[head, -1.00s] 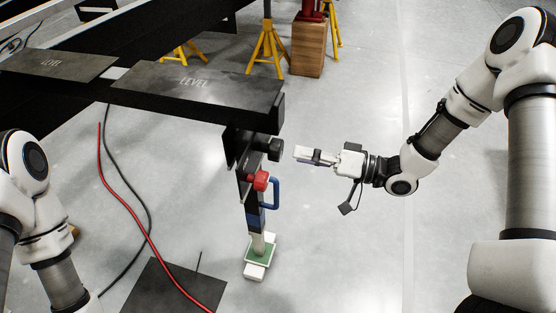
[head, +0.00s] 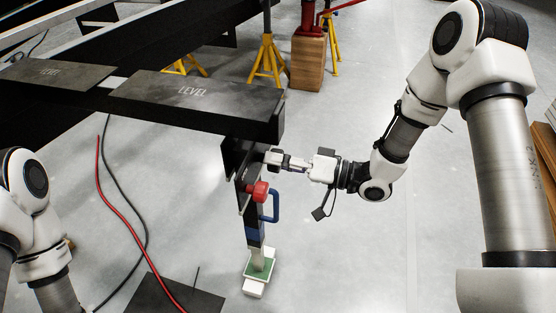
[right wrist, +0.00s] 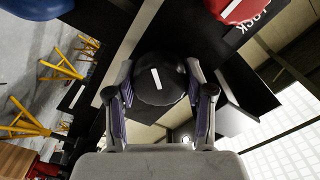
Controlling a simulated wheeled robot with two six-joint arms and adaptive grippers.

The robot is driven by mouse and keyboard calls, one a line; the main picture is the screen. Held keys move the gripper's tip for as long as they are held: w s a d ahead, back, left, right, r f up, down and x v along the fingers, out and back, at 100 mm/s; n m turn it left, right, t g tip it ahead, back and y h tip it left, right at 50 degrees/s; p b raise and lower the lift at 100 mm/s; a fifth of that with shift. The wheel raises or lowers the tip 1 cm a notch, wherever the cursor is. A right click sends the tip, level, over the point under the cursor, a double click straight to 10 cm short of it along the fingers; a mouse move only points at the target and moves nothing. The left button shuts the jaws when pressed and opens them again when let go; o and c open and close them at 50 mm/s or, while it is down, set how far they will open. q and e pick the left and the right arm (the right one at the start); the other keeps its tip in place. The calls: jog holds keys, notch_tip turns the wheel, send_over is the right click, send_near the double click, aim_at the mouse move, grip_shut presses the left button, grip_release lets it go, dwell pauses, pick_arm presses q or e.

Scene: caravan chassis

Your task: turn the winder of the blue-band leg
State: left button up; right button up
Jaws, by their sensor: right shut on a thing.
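The leg (head: 252,218) stands under the end of the dark chassis beam, with a blue band (head: 254,235) low on it. Its winder is a round black knob (right wrist: 160,82) with a white line, filling the centre of the right wrist view. My right gripper (head: 277,158) reaches it from the right and is shut on it, one finger on each side. In the head view the fingers largely hide the winder. A red lock knob (head: 258,191) sits just below, with a blue handle (head: 275,206) beside it. My left gripper is out of the picture.
The leg's foot rests on a green and white pad (head: 259,266). Red (head: 120,212) and black cables lie on the floor to the left. Yellow stands (head: 267,62) and a wooden block (head: 308,62) are behind. The floor right of the leg is clear.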

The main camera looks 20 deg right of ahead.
jog(key=shift+n, duration=0.4)
jog(key=shift+n+p, duration=0.4)
jog(key=shift+n, duration=0.6)
jog(key=n, duration=0.3)
jog(key=shift+n, duration=0.3)
jog(key=n, duration=0.3)
jog(key=shift+n+p, duration=0.3)
jog(key=shift+p, duration=0.05)
jog(key=shift+n, duration=1.9)
jog(key=o, duration=1.2)
jog(key=shift+c, duration=0.2)
